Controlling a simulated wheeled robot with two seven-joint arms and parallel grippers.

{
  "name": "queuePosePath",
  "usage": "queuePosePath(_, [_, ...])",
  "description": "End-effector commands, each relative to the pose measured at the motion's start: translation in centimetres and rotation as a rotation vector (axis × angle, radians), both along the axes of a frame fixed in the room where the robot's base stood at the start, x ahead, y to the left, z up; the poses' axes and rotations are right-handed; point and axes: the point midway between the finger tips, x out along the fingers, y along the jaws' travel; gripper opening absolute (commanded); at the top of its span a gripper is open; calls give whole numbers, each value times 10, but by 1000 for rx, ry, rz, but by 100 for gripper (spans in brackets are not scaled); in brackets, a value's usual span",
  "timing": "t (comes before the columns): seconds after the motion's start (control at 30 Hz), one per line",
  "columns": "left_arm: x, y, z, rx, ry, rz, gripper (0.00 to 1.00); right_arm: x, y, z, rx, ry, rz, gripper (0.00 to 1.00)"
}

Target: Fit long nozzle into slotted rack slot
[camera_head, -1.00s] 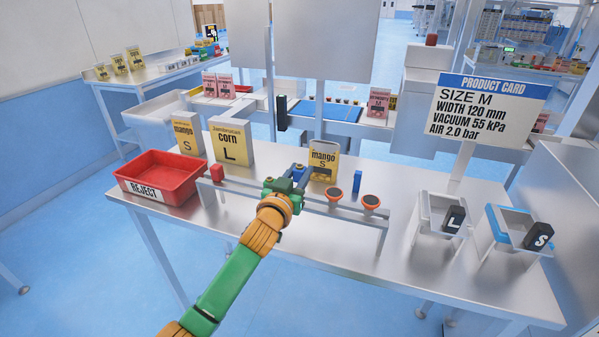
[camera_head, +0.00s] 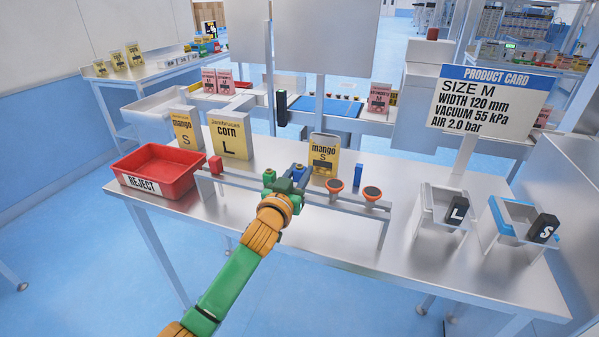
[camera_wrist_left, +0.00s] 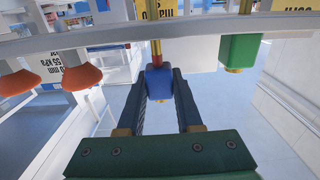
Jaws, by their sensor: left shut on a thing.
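My left gripper (camera_head: 286,186) is shut on a blue nozzle block at the slotted rack (camera_head: 330,205). In the left wrist view the blue nozzle (camera_wrist_left: 158,84) sits between the fingers, its brass stem reaching the rack's rail (camera_wrist_left: 110,39). I cannot tell whether the stem is seated in a slot. A green nozzle (camera_head: 269,176) is beside the gripper on the rack; it shows in the wrist view (camera_wrist_left: 240,50). Two orange suction cups (camera_head: 334,186) (camera_head: 372,193) and a red block (camera_head: 215,165) are also along the rack. My right gripper is out of view.
A red REJECT bin (camera_head: 158,172) stands at the table's left. Corn (camera_head: 231,138) and mango (camera_head: 324,152) pouches stand behind the rack, with a small blue block (camera_head: 357,176). Two metal holders (camera_head: 438,210) (camera_head: 505,222) stand at the right. The table between rack and holders is clear.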

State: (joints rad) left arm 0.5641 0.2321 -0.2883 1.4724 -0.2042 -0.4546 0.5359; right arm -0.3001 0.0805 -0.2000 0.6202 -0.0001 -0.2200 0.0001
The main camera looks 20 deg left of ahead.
Motion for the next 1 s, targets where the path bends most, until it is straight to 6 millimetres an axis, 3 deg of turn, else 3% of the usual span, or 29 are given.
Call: queuePosePath(1.0, [0,0,-27,0,0,0,0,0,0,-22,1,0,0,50])
